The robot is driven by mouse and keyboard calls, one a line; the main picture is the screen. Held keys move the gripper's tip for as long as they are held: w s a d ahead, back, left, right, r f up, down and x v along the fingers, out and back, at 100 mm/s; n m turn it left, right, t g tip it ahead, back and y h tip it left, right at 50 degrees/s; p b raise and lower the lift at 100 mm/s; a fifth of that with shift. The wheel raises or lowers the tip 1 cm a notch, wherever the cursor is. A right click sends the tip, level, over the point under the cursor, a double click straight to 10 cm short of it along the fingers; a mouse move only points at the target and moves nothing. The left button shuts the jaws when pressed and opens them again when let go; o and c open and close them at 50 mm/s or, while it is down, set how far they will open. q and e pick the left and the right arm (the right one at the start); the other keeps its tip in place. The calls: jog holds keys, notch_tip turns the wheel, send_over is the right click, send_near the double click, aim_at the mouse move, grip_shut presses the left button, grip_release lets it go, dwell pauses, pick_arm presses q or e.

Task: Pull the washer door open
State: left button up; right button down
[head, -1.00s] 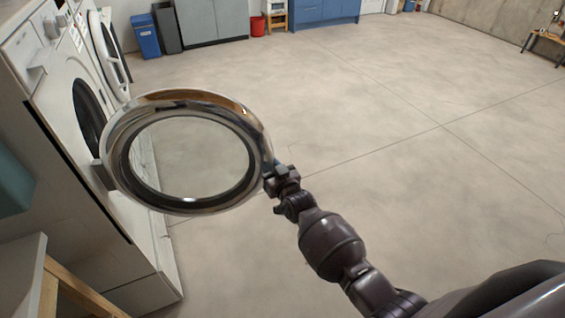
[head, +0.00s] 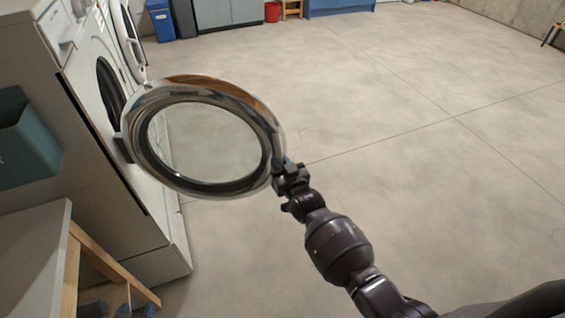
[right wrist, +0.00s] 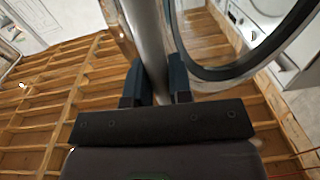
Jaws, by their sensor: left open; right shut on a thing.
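The washer door (head: 268,115), a round chrome ring with a glass centre, stands swung well out from the white washer (head: 140,215) at left in the head view. Its hinge side meets the washer front. The dark drum opening (head: 110,90) shows behind it. My right gripper (head: 284,170) is shut on the door's outer rim, at its right side. In the right wrist view the fingers (right wrist: 156,88) sit on either side of the metal rim (right wrist: 150,45).
A second white machine with a round door (head: 130,40) stands beyond the washer. A table (head: 35,250) with wooden legs and a teal bin (head: 25,145) are at the near left. A blue bin (head: 161,20) and cabinets line the back. The concrete floor at right is clear.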

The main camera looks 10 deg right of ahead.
jog(key=shift+a+r, duration=0.1)
jog(key=shift+a, duration=0.1)
jog(key=c, duration=1.1)
grip_release()
jog(key=shift+a, duration=0.1)
jog(key=shift+o, duration=0.2)
jog(key=shift+d, duration=0.2)
jog(key=shift+s, duration=0.25)
jog(key=v, duration=1)
jog(key=shift+s, duration=0.1)
